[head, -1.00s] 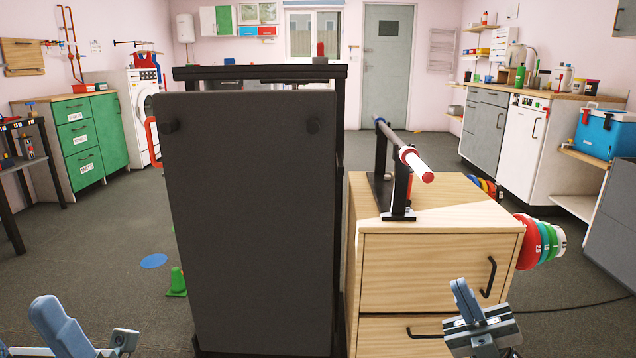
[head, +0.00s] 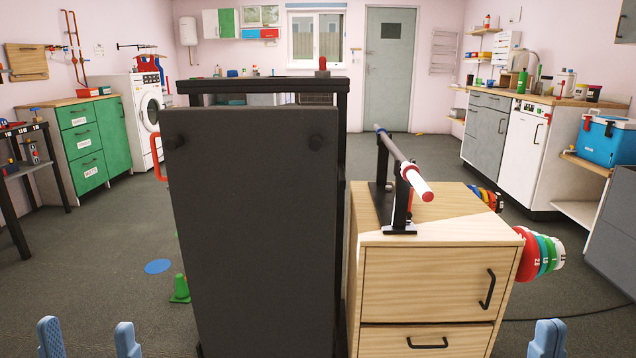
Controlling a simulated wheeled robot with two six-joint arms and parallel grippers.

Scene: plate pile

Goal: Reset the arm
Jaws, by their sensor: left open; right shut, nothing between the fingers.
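My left gripper (head: 88,338) is at the bottom left, with its two blue fingers standing upright and well apart. It is open and empty. My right gripper (head: 546,338) is at the bottom right edge, with its blue fingertips together and nothing between them. Only the fingertips of both grippers show; the arms are below the picture. Neither gripper touches anything.
A tall dark panel (head: 250,230) stands in front of me at centre. Right of it is a wooden drawer cabinet (head: 430,285) bearing a bar (head: 405,165) on a black stand. Coloured plates (head: 530,255) hang at its right side. A green cone (head: 180,289) stands on open floor at left.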

